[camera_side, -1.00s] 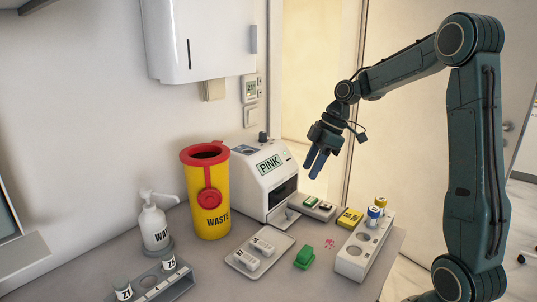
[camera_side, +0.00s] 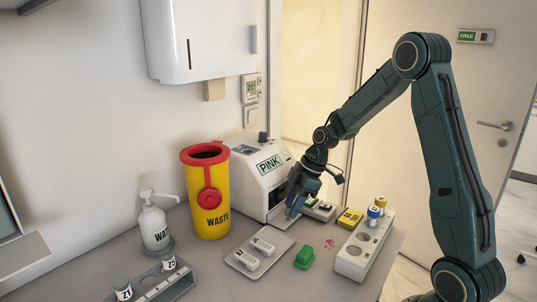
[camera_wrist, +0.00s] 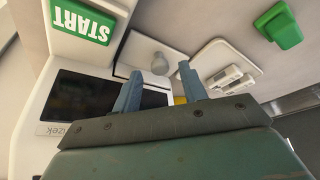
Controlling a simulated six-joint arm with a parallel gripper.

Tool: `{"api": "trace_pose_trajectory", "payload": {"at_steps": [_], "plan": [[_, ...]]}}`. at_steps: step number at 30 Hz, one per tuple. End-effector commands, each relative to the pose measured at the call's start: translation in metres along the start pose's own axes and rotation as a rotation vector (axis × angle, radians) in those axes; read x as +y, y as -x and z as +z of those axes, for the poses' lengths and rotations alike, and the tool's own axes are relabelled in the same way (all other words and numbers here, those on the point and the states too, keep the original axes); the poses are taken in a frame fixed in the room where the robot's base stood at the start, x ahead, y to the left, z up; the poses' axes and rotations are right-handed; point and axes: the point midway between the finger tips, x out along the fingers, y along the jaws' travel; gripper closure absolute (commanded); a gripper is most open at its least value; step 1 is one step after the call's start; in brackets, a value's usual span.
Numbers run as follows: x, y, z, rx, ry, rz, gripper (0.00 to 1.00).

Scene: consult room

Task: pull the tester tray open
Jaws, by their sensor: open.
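My gripper (camera_side: 292,211) is low in front of the tester and points down. In the wrist view my gripper (camera_wrist: 160,85) has its fingers apart, with the knob beyond and between their tips. Contact cannot be told.
A yellow WASTE bin (camera_side: 207,195) stands left of the tester. A tray with two white cartridges (camera_side: 250,265), a green block (camera_side: 304,258) and a white rack (camera_side: 352,255) with capped vials are in front. A yellow box (camera_side: 349,219) lies to the right.

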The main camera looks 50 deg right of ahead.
Motion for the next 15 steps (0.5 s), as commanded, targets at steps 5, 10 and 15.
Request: {"api": "trace_pose_trajectory", "payload": {"at_steps": [5,10,15], "plan": [[-0.0005,-0.0093,-0.0002,0.000,0.001,-0.001,0.58],[-0.0004,-0.0104,-0.0001,0.000,0.000,0.000,0.58],[-0.0004,-0.0102,0.0000,0.000,0.000,0.000,0.66]]}}
